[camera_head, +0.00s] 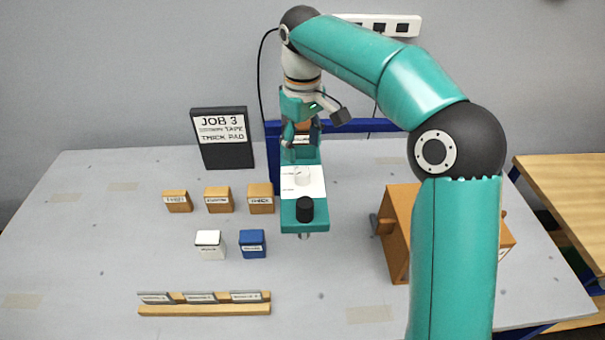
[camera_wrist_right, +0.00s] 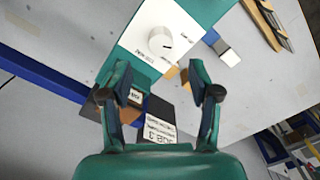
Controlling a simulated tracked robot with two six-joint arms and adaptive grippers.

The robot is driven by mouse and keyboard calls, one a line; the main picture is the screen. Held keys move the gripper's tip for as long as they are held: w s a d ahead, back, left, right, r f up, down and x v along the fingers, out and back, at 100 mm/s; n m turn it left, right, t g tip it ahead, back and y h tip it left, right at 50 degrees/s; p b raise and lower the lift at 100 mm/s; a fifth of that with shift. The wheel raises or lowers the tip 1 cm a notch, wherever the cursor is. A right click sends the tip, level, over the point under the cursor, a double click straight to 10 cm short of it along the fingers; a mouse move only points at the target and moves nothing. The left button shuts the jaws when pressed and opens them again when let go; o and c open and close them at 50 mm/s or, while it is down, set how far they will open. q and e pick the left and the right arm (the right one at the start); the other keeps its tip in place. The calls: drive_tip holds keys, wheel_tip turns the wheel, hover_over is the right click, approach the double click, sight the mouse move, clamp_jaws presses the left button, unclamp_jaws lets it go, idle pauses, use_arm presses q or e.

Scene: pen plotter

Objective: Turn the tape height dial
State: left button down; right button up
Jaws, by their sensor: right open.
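The tape height dial appears to be the white round knob (camera_head: 303,175) on a white plate (camera_head: 315,187) on the teal machine (camera_head: 290,214). In the right wrist view the dial (camera_wrist_right: 160,41) shows a dark pointer line; the plate's print is too small to read. My right gripper (camera_head: 301,140) is above and behind the dial in the head view. In the right wrist view my right gripper (camera_wrist_right: 158,80) is open and empty, with the dial beyond its fingertips, apart from them. My left gripper is out of view.
A black knob (camera_head: 305,209) stands in front of the dial. Wooden blocks (camera_head: 218,200), a white block (camera_head: 210,245) and a blue block (camera_head: 253,244) stand left. A JOB 3 sign (camera_head: 222,138) stands behind them. A wooden box (camera_head: 398,235) is at right, partly behind my arm.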

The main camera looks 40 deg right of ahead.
sight(303, 172)
wheel_tip(303, 172, down, 6)
drive_tip(key=shift+f, duration=0.2)
drive_tip(key=shift+s+f, duration=0.1)
drive_tip(key=shift+f, duration=0.6)
